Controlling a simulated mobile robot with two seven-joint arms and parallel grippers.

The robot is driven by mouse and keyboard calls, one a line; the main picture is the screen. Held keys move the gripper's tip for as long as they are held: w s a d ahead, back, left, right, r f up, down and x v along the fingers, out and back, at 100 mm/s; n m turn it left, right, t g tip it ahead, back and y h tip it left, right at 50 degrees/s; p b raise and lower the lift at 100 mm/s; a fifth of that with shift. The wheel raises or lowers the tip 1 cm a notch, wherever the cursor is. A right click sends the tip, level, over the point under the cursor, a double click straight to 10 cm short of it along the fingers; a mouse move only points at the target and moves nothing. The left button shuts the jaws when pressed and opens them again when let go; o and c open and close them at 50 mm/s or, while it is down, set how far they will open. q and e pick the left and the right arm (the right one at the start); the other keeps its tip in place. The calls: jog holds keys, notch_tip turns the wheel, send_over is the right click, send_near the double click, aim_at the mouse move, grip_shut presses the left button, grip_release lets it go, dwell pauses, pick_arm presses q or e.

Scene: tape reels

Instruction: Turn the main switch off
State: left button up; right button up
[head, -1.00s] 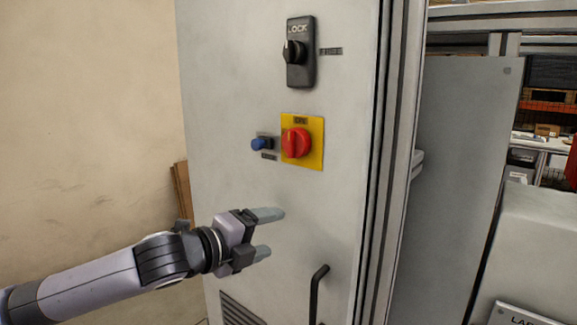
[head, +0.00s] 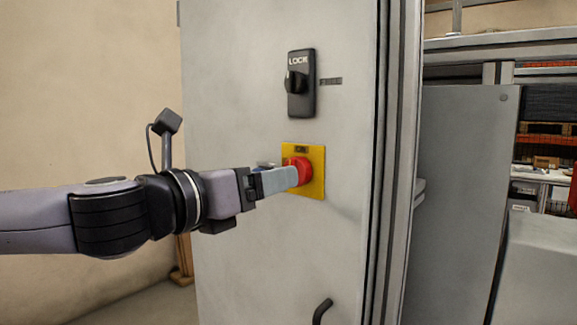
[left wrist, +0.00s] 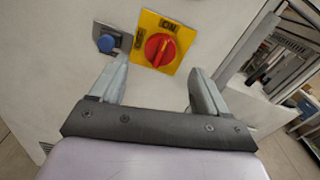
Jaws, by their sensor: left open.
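The main switch is a red rotary knob (head: 302,170) on a yellow plate (head: 317,186) on the grey cabinet door. My right gripper is not in view.
A blue button (left wrist: 106,43) sits left of the yellow plate. A black LOCK handle (head: 301,83) is above the switch and a black door handle (head: 322,311) below.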

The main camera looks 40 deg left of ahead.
pick_arm(q)
jog(key=w+p, duration=0.4)
jog(key=w, duration=0.2)
jog(key=shift+w+d, duration=0.15)
jog(key=shift+d, duration=0.15)
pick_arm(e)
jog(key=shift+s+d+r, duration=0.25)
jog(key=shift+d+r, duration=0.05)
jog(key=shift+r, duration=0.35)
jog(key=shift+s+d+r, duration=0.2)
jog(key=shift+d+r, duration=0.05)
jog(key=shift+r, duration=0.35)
pick_arm(q)
jog(key=c, duration=1.1)
jog(key=shift+o, duration=0.3)
